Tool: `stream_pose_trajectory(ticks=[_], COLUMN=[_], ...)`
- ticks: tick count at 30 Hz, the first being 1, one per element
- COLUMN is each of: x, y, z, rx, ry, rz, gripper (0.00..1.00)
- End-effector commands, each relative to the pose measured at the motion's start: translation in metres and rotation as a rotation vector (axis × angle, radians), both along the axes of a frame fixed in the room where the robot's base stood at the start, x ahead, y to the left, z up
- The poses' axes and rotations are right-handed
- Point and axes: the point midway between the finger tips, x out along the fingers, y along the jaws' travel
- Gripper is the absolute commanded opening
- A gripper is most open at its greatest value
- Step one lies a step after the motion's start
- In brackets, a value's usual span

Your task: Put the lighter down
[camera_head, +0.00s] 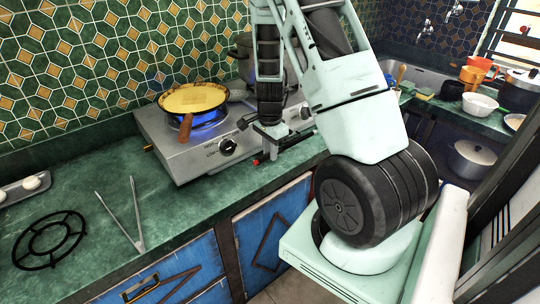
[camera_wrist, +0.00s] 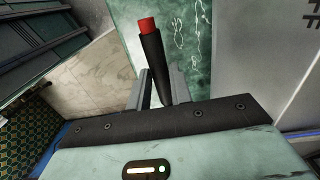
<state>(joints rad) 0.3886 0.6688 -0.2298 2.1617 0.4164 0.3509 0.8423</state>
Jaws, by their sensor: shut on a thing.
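The lighter (camera_wrist: 151,58) is black with a red end and sits between the two fingers of my gripper (camera_wrist: 158,84) in the wrist view. My gripper is shut on it, and the red end points away from the gripper body. In the head view my gripper (camera_head: 272,146) is at the front right of the hotplate, by the counter's front edge. Only a small red part of the lighter (camera_head: 257,161) shows clearly there. I cannot tell whether the lighter touches the counter.
The gas hotplate (camera_head: 195,160) bears a pan (camera_head: 193,98) over a blue flame, and a dark pot (camera_head: 243,50) stands behind. Tongs (camera_head: 123,222) and a black pan support (camera_head: 49,240) lie on the green counter (camera_head: 90,185). Cups and bowls stand at the right.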

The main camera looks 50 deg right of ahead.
Motion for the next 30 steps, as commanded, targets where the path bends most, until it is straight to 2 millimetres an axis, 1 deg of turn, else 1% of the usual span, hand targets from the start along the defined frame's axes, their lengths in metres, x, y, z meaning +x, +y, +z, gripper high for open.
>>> stream_pose_trajectory(ticks=[6,9,17,21,22,23,24,30], x=[0.000,0.000,0.001,0.001,0.001,0.001,0.001,0.000], y=[0.000,0.000,0.000,0.000,0.000,0.000,0.000,0.000], z=[-0.026,-0.033,-0.035,-0.040,-0.038,-0.038,-0.038,-0.038], rx=[0.002,0.001,0.000,0.000,0.000,0.000,0.000,0.000], ry=[0.004,0.001,0.000,0.000,0.000,0.000,0.000,0.000], rz=[-0.003,-0.002,-0.001,-0.001,-0.001,-0.001,-0.001,-0.001], gripper=[0.00,0.00,0.00,0.00,0.29,0.38,0.43,0.43])
